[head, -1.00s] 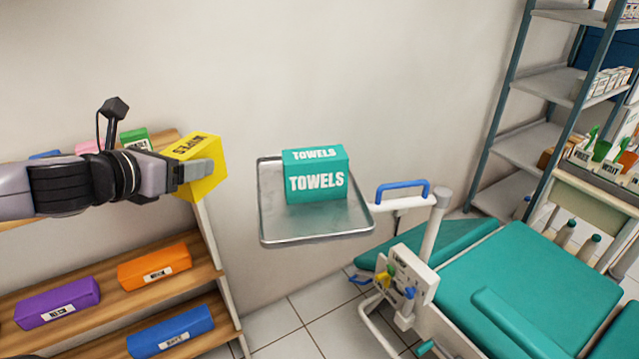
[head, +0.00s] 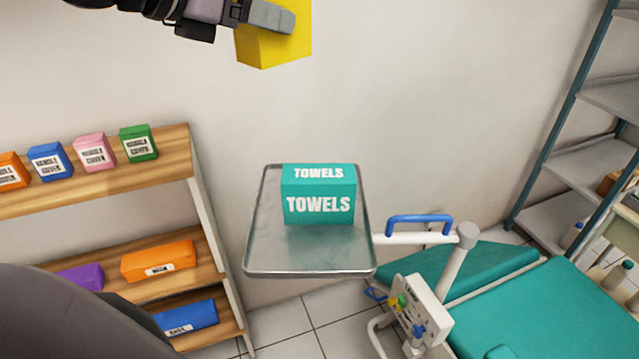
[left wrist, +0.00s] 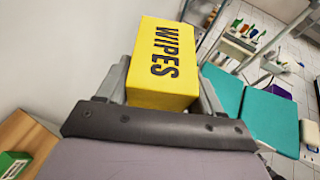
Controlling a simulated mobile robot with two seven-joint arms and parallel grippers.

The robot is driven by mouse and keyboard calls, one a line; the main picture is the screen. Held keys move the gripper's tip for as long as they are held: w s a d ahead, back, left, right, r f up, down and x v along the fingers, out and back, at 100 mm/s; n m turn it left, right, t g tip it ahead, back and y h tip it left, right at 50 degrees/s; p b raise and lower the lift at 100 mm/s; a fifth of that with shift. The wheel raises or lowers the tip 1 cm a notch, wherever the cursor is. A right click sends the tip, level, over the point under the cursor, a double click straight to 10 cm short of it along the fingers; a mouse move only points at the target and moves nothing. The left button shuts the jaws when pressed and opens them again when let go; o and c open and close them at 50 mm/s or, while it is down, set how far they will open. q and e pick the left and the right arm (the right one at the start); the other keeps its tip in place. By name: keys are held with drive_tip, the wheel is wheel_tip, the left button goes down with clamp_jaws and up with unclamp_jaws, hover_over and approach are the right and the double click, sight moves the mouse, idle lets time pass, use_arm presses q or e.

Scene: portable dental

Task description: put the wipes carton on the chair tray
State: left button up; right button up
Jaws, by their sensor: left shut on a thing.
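The yellow wipes carton (head: 276,42) is held in my left gripper (head: 290,18) at the top of the head view, high above and a little left of the chair tray. The left wrist view shows the carton (left wrist: 165,62) between the two fingers, its WIPES label facing the camera. The chair tray (head: 270,252) is a grey metal tray on a white arm. A teal towels carton (head: 319,208) stands on its back right part. The tray's front and left parts are bare. My right gripper is not in view.
A wooden shelf (head: 150,165) with several small boxes stands at the left. A blue handle (head: 420,220) rises right of the tray. The teal chair (head: 540,310) and a metal rack (head: 570,150) are at the right.

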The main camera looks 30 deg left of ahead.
use_arm(q)
wheel_tip(320, 180, down, 20)
drive_tip(key=b, duration=0.4)
drive_tip(key=shift+r, duration=0.15)
drive_tip(key=shift+s, duration=0.1)
drive_tip(key=o, duration=1.1)
